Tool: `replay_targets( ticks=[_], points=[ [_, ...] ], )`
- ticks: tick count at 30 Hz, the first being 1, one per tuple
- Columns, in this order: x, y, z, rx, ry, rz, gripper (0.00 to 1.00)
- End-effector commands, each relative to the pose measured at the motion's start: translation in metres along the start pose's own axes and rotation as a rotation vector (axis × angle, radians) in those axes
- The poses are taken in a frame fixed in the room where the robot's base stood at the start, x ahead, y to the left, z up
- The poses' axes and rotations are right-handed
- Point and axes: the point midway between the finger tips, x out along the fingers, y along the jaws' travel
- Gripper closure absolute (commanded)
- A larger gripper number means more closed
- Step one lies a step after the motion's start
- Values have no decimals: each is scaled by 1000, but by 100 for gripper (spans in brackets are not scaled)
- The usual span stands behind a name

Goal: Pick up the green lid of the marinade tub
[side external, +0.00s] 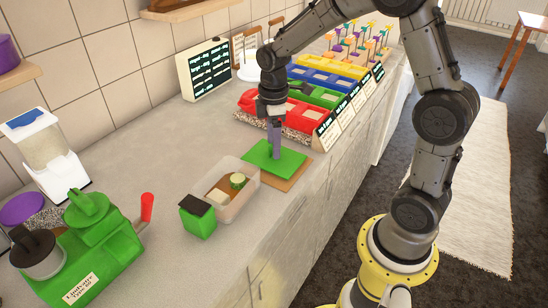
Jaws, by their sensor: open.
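The green lid (291,163) is a flat green rectangle on the counter, lying over a brown board (296,178) whose edge shows at the front and right. The marinade tub (240,206) is a clear, open box just to the lid's lower left, with brown, pale and green contents inside. My gripper (275,152) points straight down over the lid, with purple-grey fingers at or just above its middle. The gripper is open, though the gap between its fingers is hard to make out from here. I cannot tell whether the fingertips touch the lid.
A small green box with a black top (198,217) stands left of the tub. A green machine (88,250) with a red handle (146,207) fills the front left. Red, green, yellow and blue bins (318,96) with label cards stand behind. Grey counter (165,150) is clear between.

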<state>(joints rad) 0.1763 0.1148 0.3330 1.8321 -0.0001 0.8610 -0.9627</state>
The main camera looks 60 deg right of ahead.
Motion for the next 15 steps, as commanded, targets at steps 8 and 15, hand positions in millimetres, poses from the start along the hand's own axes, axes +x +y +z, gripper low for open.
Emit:
replay_targets(
  ticks=[8,15],
  points=[
    [16,0,1,1,0,0,32],
    [16,0,1,1,0,0,52]
  ],
)
